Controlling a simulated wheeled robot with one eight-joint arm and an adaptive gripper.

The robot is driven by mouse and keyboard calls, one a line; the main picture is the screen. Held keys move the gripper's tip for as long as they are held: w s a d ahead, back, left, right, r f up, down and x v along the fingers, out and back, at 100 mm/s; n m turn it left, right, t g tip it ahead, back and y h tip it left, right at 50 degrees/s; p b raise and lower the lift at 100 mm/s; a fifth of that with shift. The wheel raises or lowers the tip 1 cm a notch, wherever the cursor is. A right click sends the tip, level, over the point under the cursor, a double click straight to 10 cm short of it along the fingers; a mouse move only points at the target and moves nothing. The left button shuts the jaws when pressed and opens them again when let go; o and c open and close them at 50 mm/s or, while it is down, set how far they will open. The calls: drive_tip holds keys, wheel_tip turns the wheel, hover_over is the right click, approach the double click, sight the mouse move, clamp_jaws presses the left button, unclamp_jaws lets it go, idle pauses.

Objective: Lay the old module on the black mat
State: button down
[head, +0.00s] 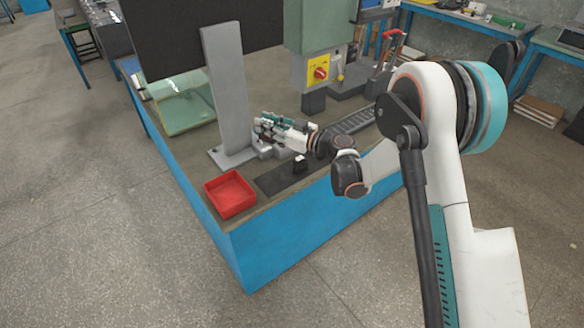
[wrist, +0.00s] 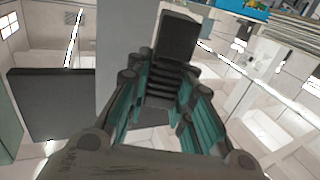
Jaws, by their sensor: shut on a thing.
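My gripper (head: 268,128) is above the bench near the foot of a grey upright post and points left in the head view. In the wrist view my gripper (wrist: 172,72) is shut on a dark grey block (wrist: 178,36), which looks like the old module. Its shape is too small to make out in the head view. The black mat (head: 272,184) lies flat at the bench's near edge, below and apart from my gripper. A small black block with a white part (head: 300,164) stands at the mat's right end.
A red tray (head: 231,193) stands left of the mat. The grey post (head: 229,90) rises behind my gripper, near a dark panel (head: 195,35). A green machine with a red-knobbed yellow switch (head: 319,70) stands behind. A dark slotted strip (head: 352,122) lies to the right.

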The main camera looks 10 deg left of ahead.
wheel_tip(320, 180, down, 20)
drive_tip(key=b, duration=0.6)
drive_tip(key=shift+r+b, duration=0.15)
drive_tip(key=shift+b, duration=0.2)
drive_tip(key=c, duration=1.4)
unclamp_jaws()
drive_tip(key=p+v, duration=0.2)
drive_tip(key=v, duration=1)
